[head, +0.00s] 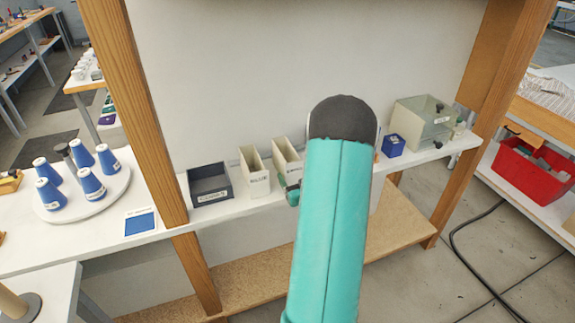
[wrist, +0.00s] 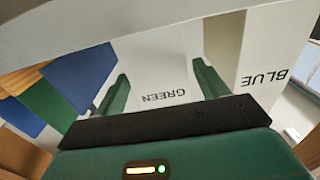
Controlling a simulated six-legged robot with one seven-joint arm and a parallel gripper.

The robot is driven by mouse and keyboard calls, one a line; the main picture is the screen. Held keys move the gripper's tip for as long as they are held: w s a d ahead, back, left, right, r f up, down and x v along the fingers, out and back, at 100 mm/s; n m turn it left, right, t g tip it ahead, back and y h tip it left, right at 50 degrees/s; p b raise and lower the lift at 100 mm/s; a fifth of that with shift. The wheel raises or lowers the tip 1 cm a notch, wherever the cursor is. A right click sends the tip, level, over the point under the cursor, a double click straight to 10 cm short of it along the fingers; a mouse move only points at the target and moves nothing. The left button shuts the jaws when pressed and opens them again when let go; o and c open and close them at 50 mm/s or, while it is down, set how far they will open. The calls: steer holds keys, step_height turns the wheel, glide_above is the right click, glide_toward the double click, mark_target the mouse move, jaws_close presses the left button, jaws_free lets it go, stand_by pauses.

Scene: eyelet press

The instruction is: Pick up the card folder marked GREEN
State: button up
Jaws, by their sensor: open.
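The white card folder marked GREEN (wrist: 160,88) fills the middle of the wrist view, its lettering upside down. My gripper (wrist: 160,71) is open, with one green finger on each side of the lettering. I cannot tell whether the fingers touch the folder. In the head view, a white folder (head: 286,155) stands upright on the shelf, partly hidden by my arm, and part of my gripper (head: 291,190) shows just in front of it. Its label is hidden there.
A similar folder marked BLUE (wrist: 262,78) stands close beside it, also visible in the head view (head: 254,172). A dark open box (head: 209,185) is left of them. A small blue box (head: 393,145) and a grey-green bin (head: 422,122) are at right. Wooden posts frame the shelf.

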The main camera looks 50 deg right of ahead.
steer(key=x, duration=0.5)
steer(key=shift+w+d+f, duration=0.15)
steer(key=shift+d, duration=0.1)
steer(key=c, duration=1)
